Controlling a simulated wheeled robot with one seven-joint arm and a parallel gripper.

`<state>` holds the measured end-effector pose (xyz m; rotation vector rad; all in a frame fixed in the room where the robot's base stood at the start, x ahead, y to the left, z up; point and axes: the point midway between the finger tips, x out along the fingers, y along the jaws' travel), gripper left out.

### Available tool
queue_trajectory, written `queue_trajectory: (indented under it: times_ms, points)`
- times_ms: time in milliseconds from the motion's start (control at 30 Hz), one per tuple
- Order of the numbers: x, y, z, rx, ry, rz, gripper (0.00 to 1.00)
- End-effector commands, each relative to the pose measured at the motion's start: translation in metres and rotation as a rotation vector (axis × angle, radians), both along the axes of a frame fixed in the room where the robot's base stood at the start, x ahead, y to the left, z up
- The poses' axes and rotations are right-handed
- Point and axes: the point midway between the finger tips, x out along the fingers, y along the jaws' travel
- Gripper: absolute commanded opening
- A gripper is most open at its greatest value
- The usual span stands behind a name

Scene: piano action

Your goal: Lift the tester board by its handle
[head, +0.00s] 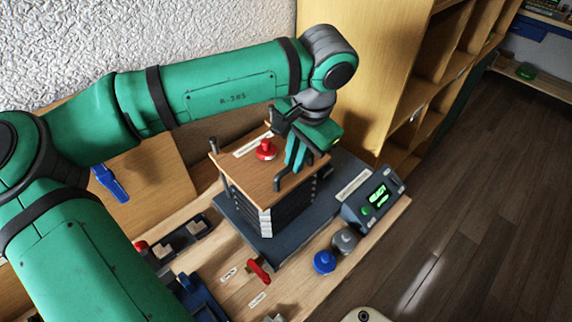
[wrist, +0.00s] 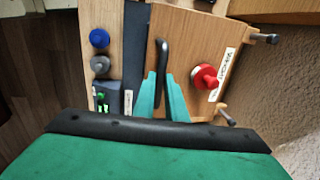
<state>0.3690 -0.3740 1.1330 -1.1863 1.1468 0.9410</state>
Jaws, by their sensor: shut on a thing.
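The tester board (head: 245,172) is a wooden plate with a red knob (head: 266,149), a white label and small dark posts. It lies over a dark stack with pale edges (head: 266,222). Its dark bar handle (head: 281,180) is at the right side of the board; it also shows in the wrist view (wrist: 162,56). My gripper (head: 290,168) comes down from above with its teal fingers shut on the handle; they flank it in the wrist view (wrist: 163,90). I cannot tell whether the board is clear of the stack, and the fingers hide part of the handle.
The stack stands on a dark blue base (head: 318,213). A device with a green display (head: 374,200), a blue knob (head: 324,262) and a grey knob (head: 343,241) are at its front right. Wooden shelving (head: 420,90) stands close behind right; a textured wall is behind.

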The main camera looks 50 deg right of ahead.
Motion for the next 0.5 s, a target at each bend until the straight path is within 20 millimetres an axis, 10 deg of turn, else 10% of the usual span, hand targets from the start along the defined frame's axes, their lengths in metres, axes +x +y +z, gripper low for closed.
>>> queue_trajectory:
  times_ms: [233, 333, 500]
  points:
    - [0.0000, -0.0016, 0.0012, -0.006, 0.000, -0.001, 0.00]
    - [-0.0005, -0.0016, 0.0010, -0.006, 0.000, -0.002, 0.30]
    - [-0.0006, -0.0012, 0.0004, -0.004, 0.001, -0.002, 0.30]
